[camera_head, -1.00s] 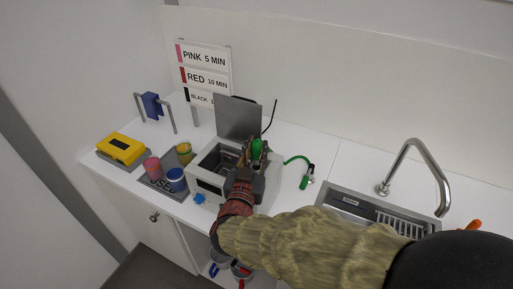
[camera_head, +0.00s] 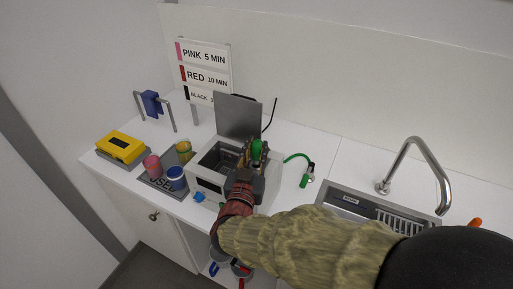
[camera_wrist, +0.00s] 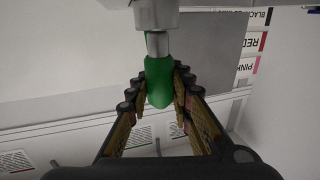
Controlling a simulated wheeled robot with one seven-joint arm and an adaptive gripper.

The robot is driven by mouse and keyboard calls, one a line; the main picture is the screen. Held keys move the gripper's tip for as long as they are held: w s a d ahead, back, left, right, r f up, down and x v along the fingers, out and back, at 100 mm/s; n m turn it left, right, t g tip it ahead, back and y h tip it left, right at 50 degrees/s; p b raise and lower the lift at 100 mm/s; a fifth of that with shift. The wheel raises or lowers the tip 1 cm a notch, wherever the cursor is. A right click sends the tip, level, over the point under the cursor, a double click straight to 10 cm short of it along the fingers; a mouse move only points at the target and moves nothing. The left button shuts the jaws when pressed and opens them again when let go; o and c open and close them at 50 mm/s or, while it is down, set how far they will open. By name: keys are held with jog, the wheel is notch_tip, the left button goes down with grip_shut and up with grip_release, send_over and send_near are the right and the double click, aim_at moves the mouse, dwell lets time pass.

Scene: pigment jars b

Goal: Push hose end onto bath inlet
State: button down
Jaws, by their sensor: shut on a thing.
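The green hose end (camera_wrist: 158,84) is between the two fingers of my gripper (camera_wrist: 158,95), which is shut on it. In the wrist view its tip meets the metal bath inlet (camera_wrist: 158,44); how far it sits over the inlet I cannot tell. In the head view my gripper (camera_head: 254,160) is at the right side of the grey bath (camera_head: 209,184), with the green hose end (camera_head: 257,148) upright in it. The green hose (camera_head: 297,157) curves right to a green fitting (camera_head: 307,178) on the counter. The inlet is hidden in the head view.
The bath's lid (camera_head: 238,117) stands open behind it. A sink (camera_head: 350,203) with a tall tap (camera_head: 400,160) is right. The counter behind the hose is clear.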

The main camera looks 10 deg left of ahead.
jog(key=shift+f+b, duration=0.6)
jog(key=shift+f, duration=0.45)
jog(key=c, duration=1.5)
grip_release()
jog(key=s, duration=1.2)
jog(key=shift+a, duration=0.45)
jog(key=shift+w, duration=0.15)
